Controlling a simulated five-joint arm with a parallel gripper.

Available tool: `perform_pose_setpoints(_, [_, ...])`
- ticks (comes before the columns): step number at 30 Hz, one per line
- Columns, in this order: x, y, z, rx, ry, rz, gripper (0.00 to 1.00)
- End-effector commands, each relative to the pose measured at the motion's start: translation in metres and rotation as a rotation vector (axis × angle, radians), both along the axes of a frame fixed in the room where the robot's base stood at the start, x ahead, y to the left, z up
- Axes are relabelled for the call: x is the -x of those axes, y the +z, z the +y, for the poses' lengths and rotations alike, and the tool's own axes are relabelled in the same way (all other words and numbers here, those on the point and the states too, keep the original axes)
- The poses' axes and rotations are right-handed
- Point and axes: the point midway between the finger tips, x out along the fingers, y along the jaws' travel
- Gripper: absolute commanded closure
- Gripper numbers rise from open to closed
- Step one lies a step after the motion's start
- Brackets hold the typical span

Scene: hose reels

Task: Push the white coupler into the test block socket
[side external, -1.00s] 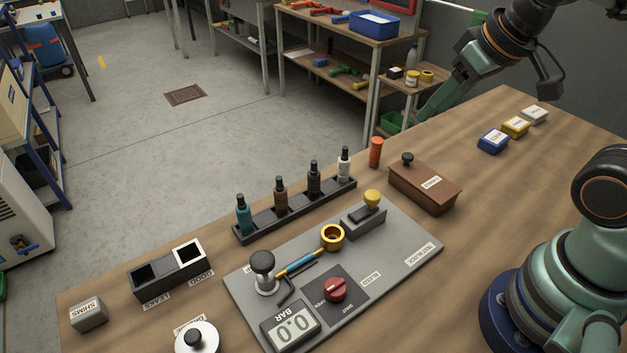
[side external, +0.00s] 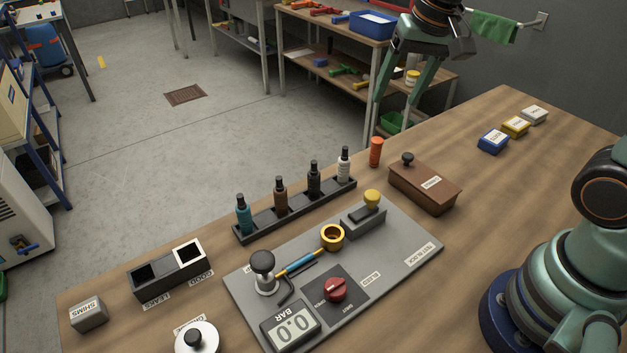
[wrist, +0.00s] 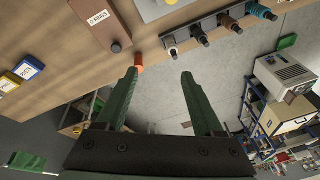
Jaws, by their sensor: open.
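The white coupler (side external: 344,166) stands upright at the right end of a black rack (side external: 297,213), beside black, brown and teal couplers. It also shows in the wrist view (wrist: 171,47). The grey test block plate (side external: 400,262) lies in front of the rack, with a gold ring socket (side external: 332,236) on it. I see nothing in the ring's opening. My gripper (side external: 394,103) is open and empty, high above the bench's back edge, up and right of the white coupler. In the wrist view its two fingers (wrist: 159,73) are spread apart, with nothing between them.
An orange cylinder (side external: 376,152) stands right of the white coupler, near a brown lidded box (side external: 425,190). The plate carries a yellow-knobbed block (side external: 363,221), a red knob (side external: 335,289) and a gauge (side external: 291,326). Small blue, yellow and white boxes sit far right.

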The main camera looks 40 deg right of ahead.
Motion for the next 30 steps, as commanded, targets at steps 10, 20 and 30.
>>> perform_pose_setpoints(10, [-0.068, -0.054, 0.014, -0.078, -0.428, 0.191, 0.31])
perform_pose_setpoints(20, [-0.095, -0.096, 0.022, -0.087, -0.664, 0.274, 0.31])
perform_pose_setpoints(30, [-0.095, -0.144, 0.022, -0.087, -0.675, 0.28, 0.31])
